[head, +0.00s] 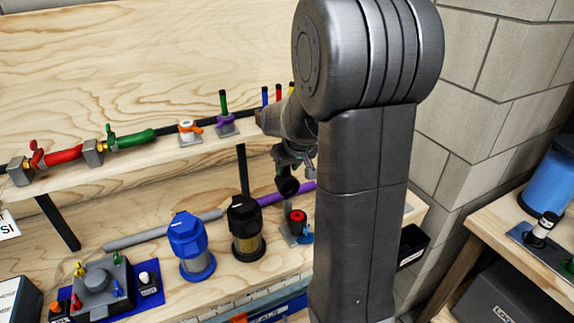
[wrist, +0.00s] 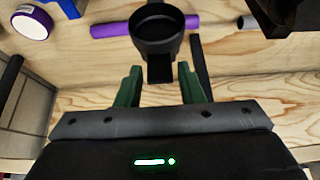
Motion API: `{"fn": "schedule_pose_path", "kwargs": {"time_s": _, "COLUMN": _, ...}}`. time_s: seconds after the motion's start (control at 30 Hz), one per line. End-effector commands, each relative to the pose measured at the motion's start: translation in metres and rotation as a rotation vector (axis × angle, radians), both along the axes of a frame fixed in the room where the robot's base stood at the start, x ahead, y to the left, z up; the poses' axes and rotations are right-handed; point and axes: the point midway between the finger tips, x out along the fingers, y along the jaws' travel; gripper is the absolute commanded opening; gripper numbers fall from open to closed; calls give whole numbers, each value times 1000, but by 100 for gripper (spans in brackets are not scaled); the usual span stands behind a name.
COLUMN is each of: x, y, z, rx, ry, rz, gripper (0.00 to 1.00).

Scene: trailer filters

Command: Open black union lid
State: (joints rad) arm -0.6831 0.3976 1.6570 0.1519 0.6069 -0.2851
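The black union (head: 245,222) stands upright on the lower bench, with a black ribbed lid on top and a dark brassy body below. It stands between a grey pipe and a purple pipe. My gripper (wrist: 160,78) has green fingers on both sides of the stem of a black, hollow, cup-shaped piece (wrist: 157,45). This piece is aloft and also shows below my gripper in the head view (head: 288,186). It is to the right of the black union and apart from its lid. The exact finger contact on the stem is hard to see.
The blue union (head: 190,240) stands close left of the black one. A small red-topped valve (head: 297,220) stands to the right. The purple pipe (wrist: 110,29) runs behind the held piece. An upper shelf with valves (head: 185,130) overhangs the bench.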

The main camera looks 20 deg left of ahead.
Motion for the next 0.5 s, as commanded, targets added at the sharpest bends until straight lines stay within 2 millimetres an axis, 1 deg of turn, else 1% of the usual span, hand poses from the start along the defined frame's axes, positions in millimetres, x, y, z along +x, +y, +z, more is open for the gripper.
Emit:
{"fn": "schedule_pose_path", "kwargs": {"time_s": 0.03, "x": 0, "y": 0, "z": 0, "rx": 1, "ry": -1, "rz": 0, "gripper": 45}}
{"fn": "schedule_pose_path", "kwargs": {"time_s": 0.07, "x": 0, "y": 0, "z": 0, "rx": 2, "ry": -1, "rz": 0, "gripper": 47}}
{"fn": "schedule_pose_path", "kwargs": {"time_s": 0.33, "x": 1, "y": 1, "z": 2, "rx": 3, "ry": -4, "rz": 0, "gripper": 47}}
{"fn": "schedule_pose_path", "kwargs": {"time_s": 0.5, "x": -2, "y": -3, "z": 12, "rx": 6, "ry": -7, "rz": -1, "gripper": 47}}
